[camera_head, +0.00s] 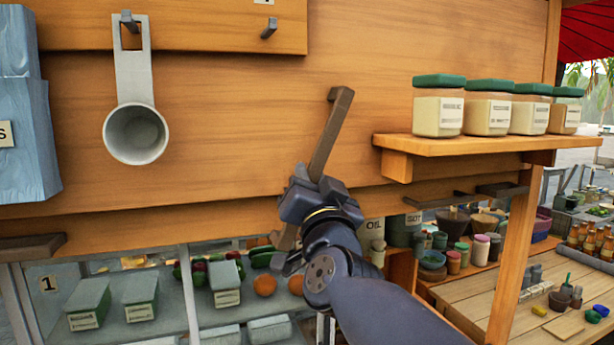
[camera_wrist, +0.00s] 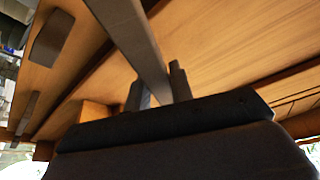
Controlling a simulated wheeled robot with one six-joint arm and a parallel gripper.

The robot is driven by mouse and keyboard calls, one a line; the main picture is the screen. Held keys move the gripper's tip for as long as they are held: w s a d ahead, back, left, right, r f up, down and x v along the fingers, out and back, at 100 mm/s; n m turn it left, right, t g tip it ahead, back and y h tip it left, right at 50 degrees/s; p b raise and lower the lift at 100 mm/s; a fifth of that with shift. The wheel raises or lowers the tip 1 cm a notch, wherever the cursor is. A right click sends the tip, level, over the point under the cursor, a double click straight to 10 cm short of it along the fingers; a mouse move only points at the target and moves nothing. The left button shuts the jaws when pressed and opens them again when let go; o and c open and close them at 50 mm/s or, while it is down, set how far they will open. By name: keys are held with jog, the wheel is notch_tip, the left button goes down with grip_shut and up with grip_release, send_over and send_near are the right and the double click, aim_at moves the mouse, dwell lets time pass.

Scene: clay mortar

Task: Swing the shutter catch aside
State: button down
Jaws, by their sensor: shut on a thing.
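The shutter catch (camera_head: 331,135) is a brown-grey bar with a short hooked top end, in front of the wooden panel in the head view. It stands tilted, its top leaning right and its lower end (camera_head: 285,238) showing below my gripper. My gripper (camera_head: 312,190) is shut on the catch around its lower middle. In the wrist view the catch (camera_wrist: 128,35) runs from the top down between the two fingers of my gripper (camera_wrist: 158,88). The fingers hide the gripped part of the bar.
A shelf (camera_head: 480,146) with several green-lidded jars (camera_head: 438,107) juts out to the right of the catch. A grey scoop (camera_head: 135,95) hangs on a hook at left. Below lies a counter with containers (camera_head: 140,297). The panel between scoop and catch is bare.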

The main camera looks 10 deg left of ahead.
jog(key=shift+r, duration=0.1)
jog(key=c, duration=1.2)
grip_release()
jog(key=shift+a, duration=0.1)
jog(key=shift+c, duration=0.2)
jog(key=shift+s, duration=0.1)
jog(key=b+v, duration=0.2)
jog(key=v, duration=0.9)
jog(key=shift+a, duration=0.1)
jog(key=p+x, duration=0.2)
jog(key=x, duration=0.9)
jog(key=shift+w+d, duration=0.2)
jog(key=shift+d, duration=0.2)
jog(key=shift+s+a, duration=0.1)
jog(key=shift+a, duration=0.1)
